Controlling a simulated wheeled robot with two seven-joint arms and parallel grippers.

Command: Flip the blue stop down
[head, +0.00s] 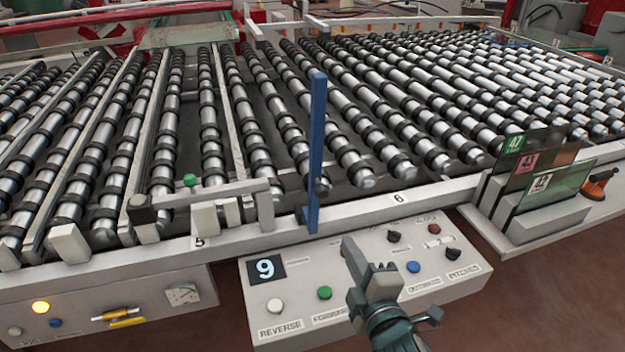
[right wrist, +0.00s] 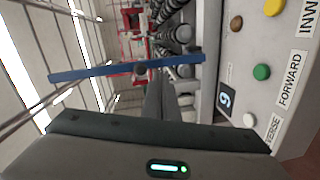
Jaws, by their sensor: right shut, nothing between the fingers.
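The blue stop (head: 317,140) is a flat blue bar standing upright at the front rail of the roller conveyor, above the control panel. It also shows as a long blue bar across the right wrist view (right wrist: 95,71), just beyond the fingertips. My right gripper (head: 349,245) is shut and empty, in front of the panel and to the right of the stop's lower end. Its closed fingers (right wrist: 158,82) point toward the bar in the right wrist view; I cannot tell whether they touch it. My left gripper is not in view.
The control panel (head: 345,300) with buttons, knobs and a display reading 9 juts out below the rail. A grey bracket (head: 215,194) sits left of the stop. Glass pieces (head: 555,185) stand in a rack at right. Rollers (head: 400,110) fill the area behind.

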